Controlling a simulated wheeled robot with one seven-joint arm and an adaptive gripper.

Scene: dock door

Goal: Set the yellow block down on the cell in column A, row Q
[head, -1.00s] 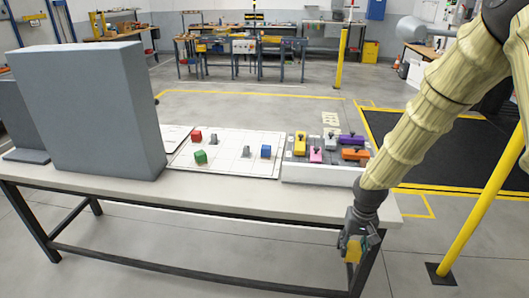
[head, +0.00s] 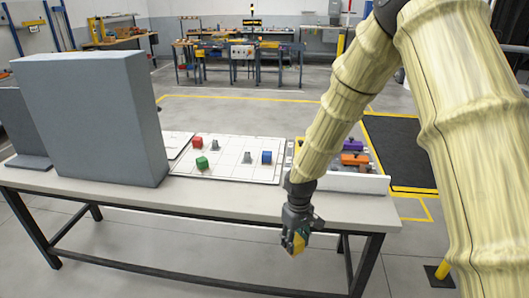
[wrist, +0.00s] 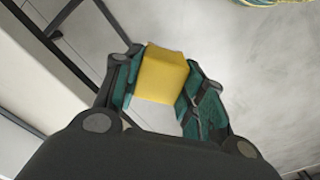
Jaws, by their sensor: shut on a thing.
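My gripper (head: 294,243) is shut on the yellow block (wrist: 161,75). In the wrist view the block sits between the two teal-padded fingers. In the head view the gripper hangs in front of the table's near edge, with the block at its tip. The white gridded board (head: 228,172) lies on the table, up and left of the gripper. A red block (head: 197,142), a green block (head: 202,162), a blue block (head: 266,157) and two grey pieces (head: 217,143) stand on it. The column and row labels are too small to read.
A large grey box-like panel (head: 90,115) stands on the table (head: 215,205) left of the board. A white tray (head: 350,183) with several coloured items, including an orange one (head: 354,159), is right of the board, partly hidden by my arm.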

